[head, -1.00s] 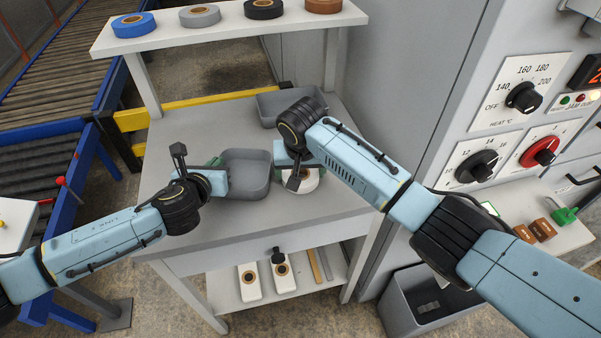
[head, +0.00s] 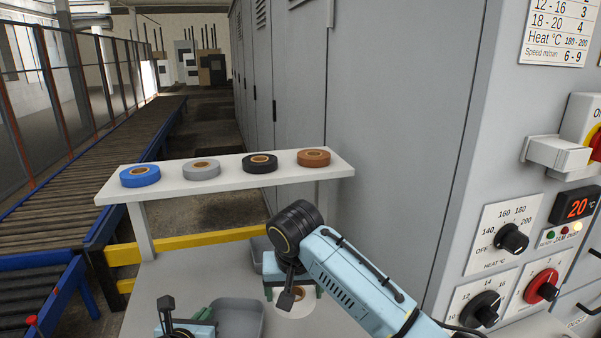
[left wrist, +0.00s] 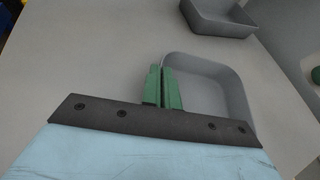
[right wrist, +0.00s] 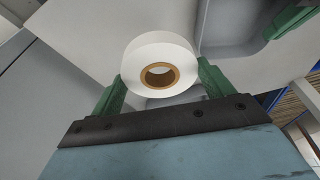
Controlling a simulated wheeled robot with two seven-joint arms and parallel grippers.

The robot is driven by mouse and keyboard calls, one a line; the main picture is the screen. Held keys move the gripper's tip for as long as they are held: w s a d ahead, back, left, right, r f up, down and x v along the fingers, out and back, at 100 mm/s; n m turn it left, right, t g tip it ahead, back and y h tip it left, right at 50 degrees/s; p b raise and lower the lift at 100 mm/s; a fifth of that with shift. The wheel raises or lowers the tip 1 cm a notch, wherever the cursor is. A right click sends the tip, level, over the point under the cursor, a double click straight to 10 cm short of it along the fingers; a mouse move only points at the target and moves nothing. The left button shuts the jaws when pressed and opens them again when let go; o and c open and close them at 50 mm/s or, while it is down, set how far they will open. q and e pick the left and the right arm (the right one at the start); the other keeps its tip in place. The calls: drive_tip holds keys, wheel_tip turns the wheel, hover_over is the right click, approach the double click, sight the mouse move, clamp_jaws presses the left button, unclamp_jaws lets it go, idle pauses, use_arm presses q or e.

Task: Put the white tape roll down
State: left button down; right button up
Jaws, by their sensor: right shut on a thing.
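The white tape roll (right wrist: 160,52) has a brown core and sits between the green fingers of my right gripper (right wrist: 160,88), which is shut on it. In the head view the roll (head: 298,304) is partly hidden by my right gripper (head: 293,291), over the right part of the grey table. I cannot tell whether the roll touches the tabletop. My left gripper (left wrist: 162,88) is shut and empty, its green fingertips near a grey tray (left wrist: 235,95). It also shows low in the head view (head: 207,316), just left of that tray.
A shelf (head: 235,178) behind the table carries a blue roll (head: 140,176), a grey roll (head: 201,170), a black roll (head: 260,164) and a brown roll (head: 313,158). A second grey tray (left wrist: 217,18) stands farther back. A control panel (head: 510,240) stands at right.

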sight(311, 300)
drive_tip(key=s+d, duration=0.1)
drive_tip(key=d, duration=0.2)
drive_tip(key=shift+s+d, duration=0.15)
drive_tip(key=shift+s, duration=0.25)
drive_tip(key=f, duration=0.4)
drive_tip(key=shift+s+d+f, duration=0.15)
drive_tip(key=shift+d+f, duration=0.05)
drive_tip(key=shift+f, duration=2.7)
drive_tip(key=o, duration=0.7)
drive_tip(key=shift+f, duration=0.15)
drive_tip(key=shift+c, duration=0.2)
drive_tip(key=o, duration=0.4)
